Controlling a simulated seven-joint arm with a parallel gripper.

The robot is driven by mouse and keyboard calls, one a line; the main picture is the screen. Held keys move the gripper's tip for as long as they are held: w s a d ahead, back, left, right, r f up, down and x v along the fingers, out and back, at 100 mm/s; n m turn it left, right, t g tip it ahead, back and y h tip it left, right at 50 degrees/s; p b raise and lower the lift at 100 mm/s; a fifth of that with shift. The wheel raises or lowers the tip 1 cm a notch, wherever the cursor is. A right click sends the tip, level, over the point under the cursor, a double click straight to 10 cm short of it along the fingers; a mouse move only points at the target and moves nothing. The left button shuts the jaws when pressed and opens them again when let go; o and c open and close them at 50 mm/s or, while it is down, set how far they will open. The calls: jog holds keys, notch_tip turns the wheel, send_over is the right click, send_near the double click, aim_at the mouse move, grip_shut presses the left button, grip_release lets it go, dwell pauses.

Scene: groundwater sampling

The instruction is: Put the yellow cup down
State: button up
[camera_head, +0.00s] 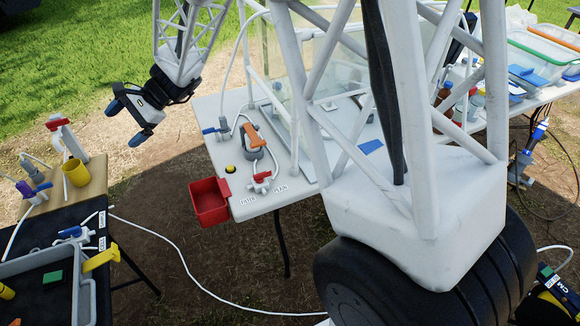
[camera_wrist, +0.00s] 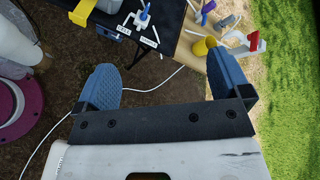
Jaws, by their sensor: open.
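The yellow cup (camera_head: 77,172) stands upright on the wooden board (camera_head: 95,182) at the left in the head view, below a white stand with a red top (camera_head: 62,125). In the wrist view the cup (camera_wrist: 203,46) shows near the top right, partly behind one blue fingertip. My gripper (camera_head: 128,122) is open, with nothing between its blue fingertips. It hangs in the air to the right of the cup and apart from it. Both fingers also show spread wide in the wrist view (camera_wrist: 163,82).
A black-topped table (camera_head: 60,227) with a grey tray (camera_head: 84,298) and a yellow-handled item (camera_head: 101,258) lies front left. A white table (camera_head: 237,180) with a red bin (camera_head: 209,201) stands in the middle. A white hose (camera_head: 185,265) crosses the bare ground between the tables.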

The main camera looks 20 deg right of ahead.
jog(key=s+d+r+n+t+h, duration=0.1)
jog(key=s+d+r+n+h, duration=0.1)
jog(key=s+d, duration=0.7)
jog(key=s+d+r+n+t+h, duration=0.1)
jog(key=s+d+n+h, duration=0.3)
jog(key=s+d, duration=0.6)
jog(key=s+d+r+n+t+h, duration=0.1)
jog(key=s+d+r+n+h, duration=0.2)
jog(key=s, duration=1.4)
jog(key=d+h, duration=0.3)
jog(key=d, duration=0.4)
jog(key=shift+s+n, duration=0.3)
jog(key=shift+s, duration=0.05)
